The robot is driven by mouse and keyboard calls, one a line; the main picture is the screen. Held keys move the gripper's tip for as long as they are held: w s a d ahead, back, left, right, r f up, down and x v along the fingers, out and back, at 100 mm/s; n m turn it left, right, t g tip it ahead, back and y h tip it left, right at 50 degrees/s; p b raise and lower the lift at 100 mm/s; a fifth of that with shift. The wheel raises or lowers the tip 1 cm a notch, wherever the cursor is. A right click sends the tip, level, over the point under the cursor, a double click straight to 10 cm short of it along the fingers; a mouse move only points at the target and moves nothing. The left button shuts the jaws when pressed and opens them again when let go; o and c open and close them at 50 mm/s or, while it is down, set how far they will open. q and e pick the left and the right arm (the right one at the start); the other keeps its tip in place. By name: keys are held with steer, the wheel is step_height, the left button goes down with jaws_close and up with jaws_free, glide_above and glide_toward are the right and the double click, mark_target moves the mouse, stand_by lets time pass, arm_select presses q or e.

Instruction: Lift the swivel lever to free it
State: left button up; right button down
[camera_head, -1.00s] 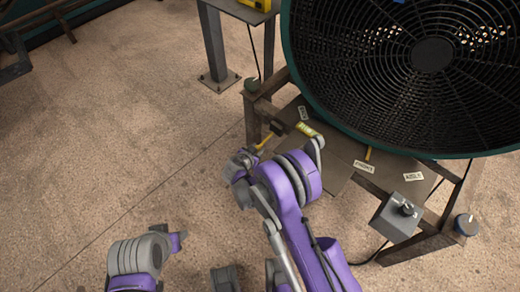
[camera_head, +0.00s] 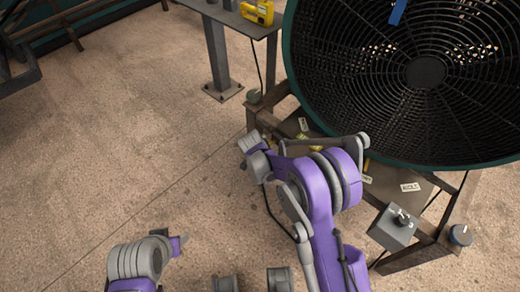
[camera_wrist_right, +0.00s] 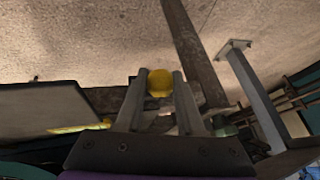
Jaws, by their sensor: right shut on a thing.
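The swivel lever shows in the right wrist view as a round yellow end (camera_wrist_right: 160,84). My right gripper (camera_wrist_right: 159,77) is shut on it, with one grey finger on each side. The rest of the lever is hidden behind the fingers.
A metal stand (camera_head: 216,45) at the back carries a yellow device (camera_head: 257,13). The concrete floor on the left is clear.

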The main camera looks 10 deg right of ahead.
steer(key=shift+w+d+r, duration=0.1)
steer(key=shift+w+r, duration=0.05)
steer(key=c, duration=0.5)
jaws_free()
steer(key=shift+c, duration=0.2)
steer(key=p+v, duration=0.1)
steer(key=v, duration=0.9)
steer(key=shift+s+r, duration=0.25)
steer(key=shift+r, duration=0.05)
steer(key=s+d+r+n+p, duration=0.3)
steer(key=s+r, duration=0.4)
steer(key=s, duration=0.2)
steer(key=s+d+r+n+y+p, duration=0.1)
steer(key=s+d+r+n+p, duration=0.2)
steer(key=s+r, duration=0.4)
steer(key=s+d+r+n+y+p, duration=0.1)
steer(key=s+d+r+n+p, duration=0.2)
steer(key=s+r+p, duration=0.2)
steer(key=s+r, duration=0.3)
steer(key=s, duration=0.4)
steer(key=shift+s+n+g, duration=0.3)
steer(key=shift+s+g, duration=0.05)
steer(key=shift+g, duration=0.05)
